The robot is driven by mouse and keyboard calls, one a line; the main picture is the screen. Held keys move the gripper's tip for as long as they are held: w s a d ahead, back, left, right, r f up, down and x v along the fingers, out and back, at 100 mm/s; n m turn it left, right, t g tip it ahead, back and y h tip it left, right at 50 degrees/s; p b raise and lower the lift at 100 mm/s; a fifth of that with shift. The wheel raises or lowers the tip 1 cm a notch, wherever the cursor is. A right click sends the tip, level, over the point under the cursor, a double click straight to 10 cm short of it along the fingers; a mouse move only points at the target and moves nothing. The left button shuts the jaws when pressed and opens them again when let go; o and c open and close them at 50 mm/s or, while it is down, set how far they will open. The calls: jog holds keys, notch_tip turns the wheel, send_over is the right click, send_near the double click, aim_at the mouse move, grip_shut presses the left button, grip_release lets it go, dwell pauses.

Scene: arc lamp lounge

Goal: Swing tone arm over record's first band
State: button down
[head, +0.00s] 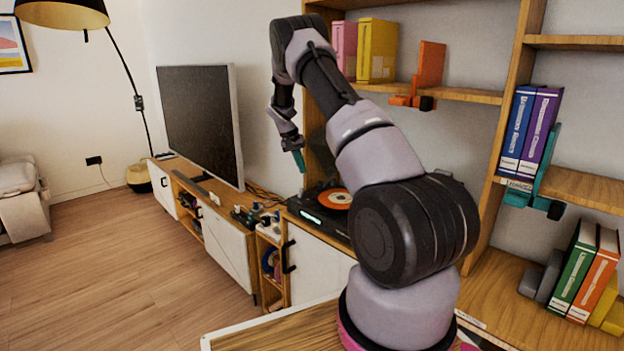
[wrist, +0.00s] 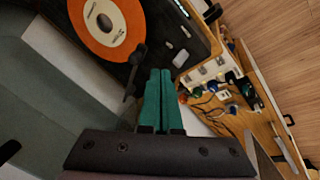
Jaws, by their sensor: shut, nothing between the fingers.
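The wrist view shows the record (wrist: 103,24) at upper left, orange with a pale middle. A thin dark bar, which looks like the tone arm (wrist: 133,72), lies below the record's right edge. My gripper (head: 301,166) hangs over the turntable's left part, pointing down. In the wrist view its teal fingers (wrist: 160,74) are shut together and empty, just right of the bar. I cannot tell whether they touch it.
A television (head: 200,120) stands on the low cabinet to the left. Small items and cables (wrist: 215,90) lie beside the turntable. Shelves with books and a bookend (head: 430,66) rise behind and to the right. The wooden floor (head: 120,260) is clear at left.

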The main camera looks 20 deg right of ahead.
jog(key=w+a+r+m+h, duration=0.2)
jog(key=w+a+m+h, duration=0.1)
jog(key=a+h, duration=0.15)
jog(key=shift+g+y, duration=0.3)
jog(key=shift+y, duration=0.15)
jog(key=x, duration=0.8)
jog(key=shift+f, duration=0.4)
jog(key=d, duration=0.1)
jog(key=s+d, duration=0.1)
jog(key=s, duration=0.1)
jog(key=shift+d+f, duration=0.25)
jog(key=shift+d, duration=0.15)
jog(key=shift+s+d+f, duration=0.1)
jog(key=shift+s+d, duration=0.15)
jog(key=shift+d, duration=0.15)
jog(key=shift+s+d, duration=0.65)
jog(key=shift+s, duration=0.3)
